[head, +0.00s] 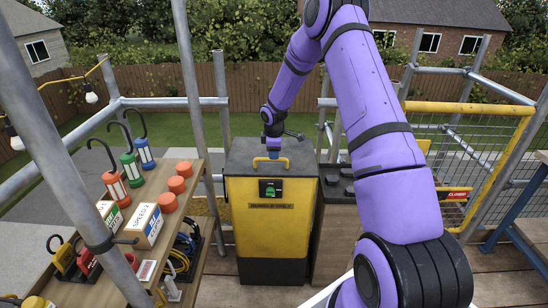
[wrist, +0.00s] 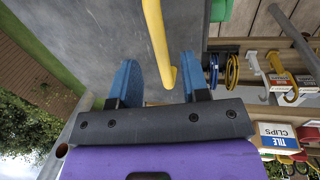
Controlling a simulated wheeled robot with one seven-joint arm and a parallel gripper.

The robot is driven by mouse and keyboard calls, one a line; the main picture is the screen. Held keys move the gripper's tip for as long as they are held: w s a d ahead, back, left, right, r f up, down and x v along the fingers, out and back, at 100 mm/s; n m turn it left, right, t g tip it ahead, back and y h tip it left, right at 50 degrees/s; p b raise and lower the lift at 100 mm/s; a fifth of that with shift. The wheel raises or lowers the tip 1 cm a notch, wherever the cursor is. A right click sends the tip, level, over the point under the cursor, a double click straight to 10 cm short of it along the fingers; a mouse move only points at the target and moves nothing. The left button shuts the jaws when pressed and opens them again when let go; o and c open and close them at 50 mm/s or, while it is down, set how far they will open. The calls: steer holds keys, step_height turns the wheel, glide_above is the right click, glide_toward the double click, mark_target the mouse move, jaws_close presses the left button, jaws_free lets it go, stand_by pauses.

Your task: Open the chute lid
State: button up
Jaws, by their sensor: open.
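The chute (head: 266,225) is a yellow-fronted box with dark grey edges, standing in the middle of the head view. Its grey lid (head: 240,153) lies flat and looks closed; it also fills the upper part of the wrist view (wrist: 90,45). A yellow bar handle (head: 268,161) is at the lid's front edge. My gripper (head: 273,150) is at the handle, seen from behind. In the wrist view its blue fingers (wrist: 157,75) are apart, and the handle's end (wrist: 167,76) shows between them. Whether a finger touches the handle is unclear.
A wooden shelf (head: 195,215) with lanterns, orange cups and boxes stands left. A scaffold pole (head: 192,110) rises beside it. A wooden cabinet (head: 335,235) adjoins the chute on the right. A yellow-framed mesh gate (head: 490,165) with a closed sign is farther right.

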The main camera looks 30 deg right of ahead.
steer(key=shift+w+d+f, duration=0.1)
steer(key=shift+w+f, duration=0.05)
steer(key=shift+f, duration=0.7)
steer(key=shift+w+d+f, duration=0.1)
steer(key=shift+f, duration=0.7)
jaws_close()
